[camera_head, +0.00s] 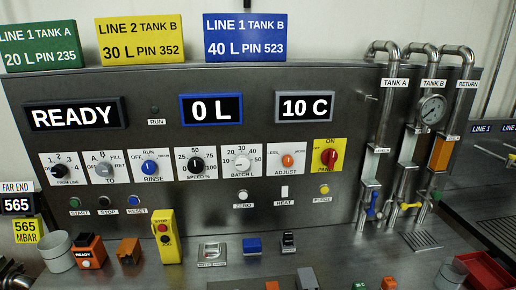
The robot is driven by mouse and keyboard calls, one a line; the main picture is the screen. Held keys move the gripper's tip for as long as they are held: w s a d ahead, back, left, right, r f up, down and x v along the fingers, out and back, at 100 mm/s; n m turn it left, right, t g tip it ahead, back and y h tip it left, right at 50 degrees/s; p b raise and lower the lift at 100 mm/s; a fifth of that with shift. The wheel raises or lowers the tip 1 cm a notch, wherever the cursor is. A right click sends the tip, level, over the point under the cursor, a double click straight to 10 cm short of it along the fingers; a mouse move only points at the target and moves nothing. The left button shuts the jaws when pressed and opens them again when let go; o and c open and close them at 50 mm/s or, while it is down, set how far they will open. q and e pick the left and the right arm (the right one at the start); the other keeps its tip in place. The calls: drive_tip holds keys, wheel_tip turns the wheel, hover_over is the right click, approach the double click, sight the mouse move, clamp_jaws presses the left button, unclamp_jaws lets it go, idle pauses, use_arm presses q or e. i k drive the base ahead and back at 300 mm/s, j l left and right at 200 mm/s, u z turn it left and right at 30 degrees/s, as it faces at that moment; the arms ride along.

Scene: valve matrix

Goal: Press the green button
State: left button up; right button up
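The green button (75,202) is a small round button above the label START, at the lower left of the grey control panel (330,75). It sits left of a dark STOP button (104,201) and a blue RESET button (133,201). Nothing covers it. Neither of my grippers shows in the head view, so their state and distance from the button cannot be seen.
An orange READY device (89,251) and a grey cup (57,252) stand below the green button. Pipes with valves (383,140) rise at right. Several small blocks lie along the front.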

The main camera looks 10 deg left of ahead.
sight(73, 202)
drive_tip(key=u, duration=1.5)
